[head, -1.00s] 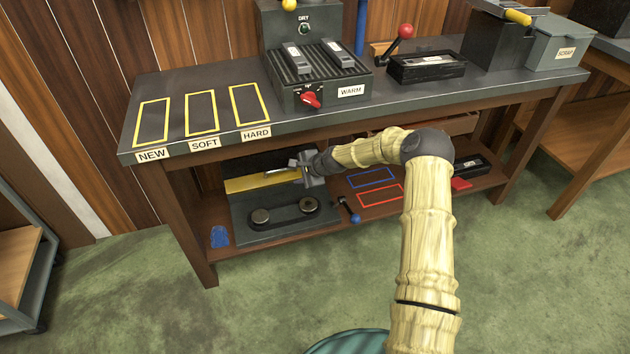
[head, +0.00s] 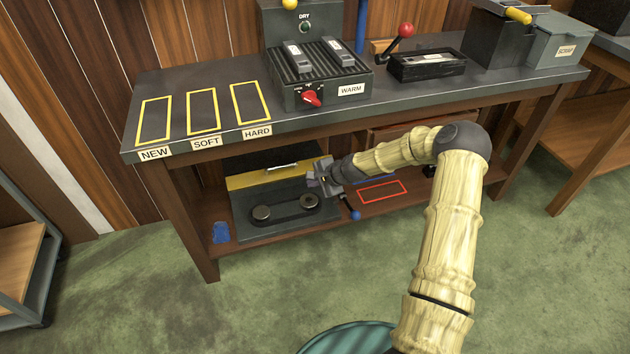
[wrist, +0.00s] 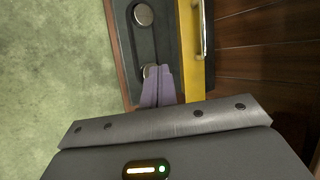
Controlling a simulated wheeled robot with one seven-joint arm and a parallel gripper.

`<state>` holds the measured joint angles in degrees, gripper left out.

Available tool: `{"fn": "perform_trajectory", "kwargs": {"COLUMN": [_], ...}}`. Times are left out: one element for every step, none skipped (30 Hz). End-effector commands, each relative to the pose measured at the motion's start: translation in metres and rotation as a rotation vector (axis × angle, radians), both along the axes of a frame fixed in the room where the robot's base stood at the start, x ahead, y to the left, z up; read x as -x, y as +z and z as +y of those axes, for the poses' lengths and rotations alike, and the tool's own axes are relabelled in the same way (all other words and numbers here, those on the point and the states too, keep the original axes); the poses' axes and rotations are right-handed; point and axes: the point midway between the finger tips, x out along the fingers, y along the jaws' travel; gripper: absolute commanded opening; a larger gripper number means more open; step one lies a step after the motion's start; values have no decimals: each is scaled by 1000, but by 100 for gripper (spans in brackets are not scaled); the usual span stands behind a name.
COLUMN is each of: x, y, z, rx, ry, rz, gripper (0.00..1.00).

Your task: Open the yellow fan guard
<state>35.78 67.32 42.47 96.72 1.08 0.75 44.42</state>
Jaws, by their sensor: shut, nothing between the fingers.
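The yellow fan guard (head: 248,181) is a long strip with a pale bar handle (head: 283,168) on the dark machine (head: 246,225) on the bench's lower shelf. In the wrist view the yellow strip (wrist: 189,70) and its handle (wrist: 202,28) lie just right of my fingers. My gripper (head: 313,181) is at the guard's right end, in front of it and clear of the handle.
Two rollers (head: 262,213) with a belt sit on the machine's front. A blue-tipped lever (head: 355,214) stands at its right. A red outline (head: 382,191) marks the shelf further right. The bench top (head: 320,108) overhangs the shelf. Green floor is free in front.

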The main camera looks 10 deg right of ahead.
Motion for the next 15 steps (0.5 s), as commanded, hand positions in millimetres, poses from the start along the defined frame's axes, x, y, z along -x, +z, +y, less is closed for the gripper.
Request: {"fn": "perform_trajectory", "kwargs": {"x": [7, 13, 21, 28, 36, 46, 54, 63, 73, 82, 90, 101, 109, 118, 129], "y": [6, 10, 14, 18, 22, 28, 32, 37, 43, 48, 53, 60, 66, 71, 79], "z": [6, 9, 14, 16, 19, 21, 23, 24, 24, 25, 25, 24, 23, 22, 21], "rx": [38, 65, 104, 136, 171, 217, 251, 285, 330, 362, 395, 436, 466, 495, 534], "ry": [46, 77, 123, 161, 198, 249, 289, 326, 374, 411, 445, 488, 519, 551, 590], "rz": [-2, -3, -4, -3, -2, -2, -2, -1, 0, 2, 3, 4, 6, 7, 9], "gripper": [0, 0, 0, 0, 0, 0, 0, 0, 0, 0, 0, 0, 0, 0, 0]}}
